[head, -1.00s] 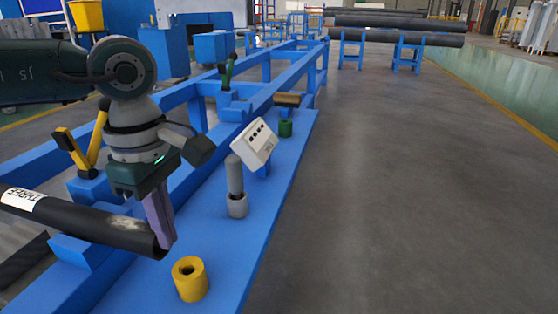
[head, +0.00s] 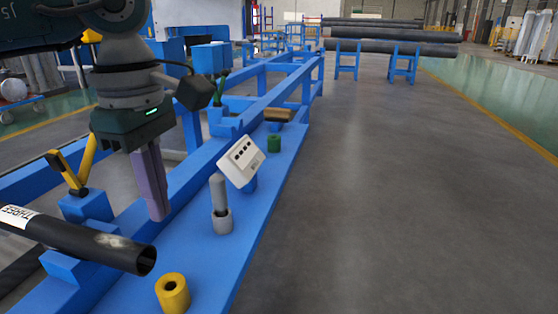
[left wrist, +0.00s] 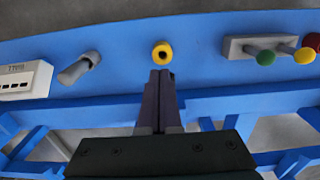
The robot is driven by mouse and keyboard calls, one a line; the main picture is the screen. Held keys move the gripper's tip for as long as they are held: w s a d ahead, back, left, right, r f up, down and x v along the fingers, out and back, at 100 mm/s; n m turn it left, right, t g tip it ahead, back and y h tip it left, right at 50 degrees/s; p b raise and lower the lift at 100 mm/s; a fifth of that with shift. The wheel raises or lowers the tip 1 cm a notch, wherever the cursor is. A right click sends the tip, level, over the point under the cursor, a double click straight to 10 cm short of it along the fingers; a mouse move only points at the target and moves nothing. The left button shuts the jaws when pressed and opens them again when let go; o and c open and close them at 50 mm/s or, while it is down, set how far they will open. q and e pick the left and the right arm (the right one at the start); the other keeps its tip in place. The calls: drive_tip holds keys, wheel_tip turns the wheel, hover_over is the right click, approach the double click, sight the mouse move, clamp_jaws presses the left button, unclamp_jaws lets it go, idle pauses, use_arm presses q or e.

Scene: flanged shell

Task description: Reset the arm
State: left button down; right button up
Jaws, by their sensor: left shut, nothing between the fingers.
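My left gripper (head: 152,185) comes in from the left in the head view. Its purple fingers are shut and empty, pointing down above the blue bench (head: 225,265). A black pipe (head: 85,240) with a white label lies at the lower left, and the fingers are above and behind its open end, apart from it. A yellow ring (head: 172,293) stands on the bench in front of the pipe end. In the left wrist view the shut fingers (left wrist: 160,75) appear just below the yellow ring (left wrist: 162,51). My right gripper is not in view.
A yellow-handled clamp (head: 84,170) is at left. Colored knobs (left wrist: 284,53) show in the wrist view.

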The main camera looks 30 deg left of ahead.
use_arm(q)
drive_tip(key=shift+r, duration=0.3)
